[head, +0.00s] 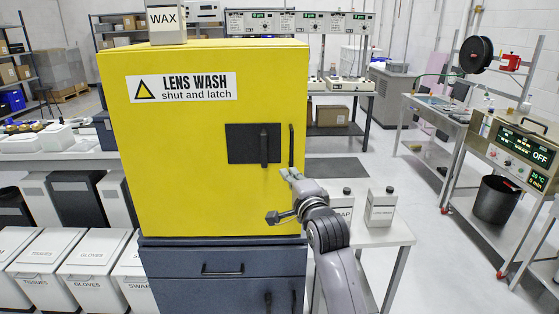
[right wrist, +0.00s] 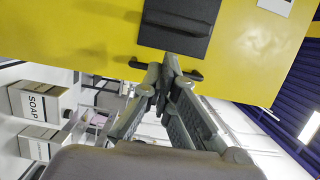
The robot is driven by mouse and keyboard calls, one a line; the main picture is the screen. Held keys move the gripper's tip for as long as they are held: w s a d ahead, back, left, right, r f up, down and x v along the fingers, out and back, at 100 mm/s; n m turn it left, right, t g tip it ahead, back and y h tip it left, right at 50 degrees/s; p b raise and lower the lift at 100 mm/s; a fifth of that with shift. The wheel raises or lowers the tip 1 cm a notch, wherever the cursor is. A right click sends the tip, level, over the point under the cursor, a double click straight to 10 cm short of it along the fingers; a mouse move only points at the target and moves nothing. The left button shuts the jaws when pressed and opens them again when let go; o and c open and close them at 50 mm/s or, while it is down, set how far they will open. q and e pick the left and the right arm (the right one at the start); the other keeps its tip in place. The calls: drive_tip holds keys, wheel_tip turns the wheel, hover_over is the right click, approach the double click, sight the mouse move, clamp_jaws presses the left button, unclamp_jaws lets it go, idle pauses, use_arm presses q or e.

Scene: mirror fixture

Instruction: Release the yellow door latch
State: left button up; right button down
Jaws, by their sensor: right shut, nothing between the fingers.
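The yellow cabinet (head: 210,195), labelled LENS WASH, has its door flush with the body. The latch is a black upright bar (head: 263,147) on a dark square plate (head: 238,144). The plate also shows at the top of the right wrist view (right wrist: 170,38). Right of it is a slim black upright door handle (head: 291,145). My right gripper (head: 288,174) is shut and empty, just below the handle's lower end. In the right wrist view, its fingertips (right wrist: 163,66) overlap the handle (right wrist: 196,75); whether they touch cannot be told. My left gripper is out of view.
A WAX container (head: 166,24) stands on the cabinet. Blue drawers (head: 190,255) are below it. Bottles, one labelled SOAP (right wrist: 38,102), stand on a white side table (head: 390,236) close to my right arm. Labelled bins (head: 90,285) line the left.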

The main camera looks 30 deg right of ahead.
sight(264, 149)
use_arm(q)
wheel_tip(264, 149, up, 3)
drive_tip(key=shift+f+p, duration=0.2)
drive_tip(key=shift+p, duration=1)
use_arm(e)
drive_tip(key=x, duration=0.9)
drive_tip(key=shift+w+d, duration=0.15)
drive_tip(key=shift+w, duration=0.1)
